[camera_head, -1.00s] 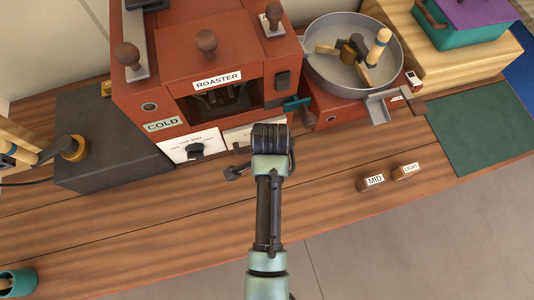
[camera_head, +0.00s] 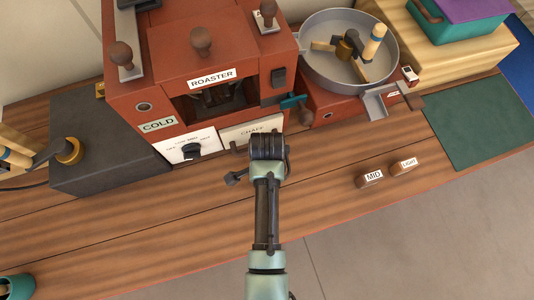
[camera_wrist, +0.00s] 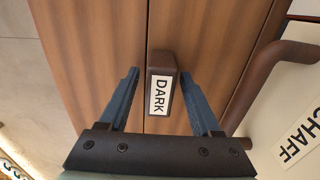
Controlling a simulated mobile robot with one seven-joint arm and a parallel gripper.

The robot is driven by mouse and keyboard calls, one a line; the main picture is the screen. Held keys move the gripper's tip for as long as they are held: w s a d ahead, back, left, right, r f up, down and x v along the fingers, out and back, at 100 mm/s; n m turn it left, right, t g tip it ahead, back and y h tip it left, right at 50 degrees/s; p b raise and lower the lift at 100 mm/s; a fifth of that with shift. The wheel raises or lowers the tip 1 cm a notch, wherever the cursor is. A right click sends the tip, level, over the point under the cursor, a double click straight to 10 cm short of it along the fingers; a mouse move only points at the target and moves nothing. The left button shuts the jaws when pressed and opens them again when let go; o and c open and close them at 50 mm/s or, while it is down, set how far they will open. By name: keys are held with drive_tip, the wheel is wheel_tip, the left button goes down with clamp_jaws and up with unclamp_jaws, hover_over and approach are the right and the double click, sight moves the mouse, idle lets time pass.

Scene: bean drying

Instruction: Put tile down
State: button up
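The dark brown tile (camera_wrist: 163,85) marked DARK shows in the wrist view, against the wooden counter. My gripper (camera_wrist: 160,72) has its two blue fingers on either side of it. A clear gap shows at the left finger; the right finger is very close to the tile, and I cannot tell if it touches. In the head view my gripper (camera_head: 268,145) is low over the counter in front of the roaster (camera_head: 180,50), and it hides the DARK tile. The MID tile (camera_head: 370,178) and LIGHT tile (camera_head: 404,166) stand on the counter to the right.
The chaff drawer (camera_head: 252,130) with its brown handle is close behind my gripper. The cooling pan (camera_head: 345,80) with its spout stands at the back right. A green mat (camera_head: 480,125) lies farther right. Bare counter (camera_head: 140,235) extends to the front left.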

wheel_tip(320, 180, up, 12)
drive_tip(key=p, duration=0.1)
drive_tip(key=shift+r+p, duration=0.2)
drive_tip(key=shift+p, duration=0.1)
idle(0.7)
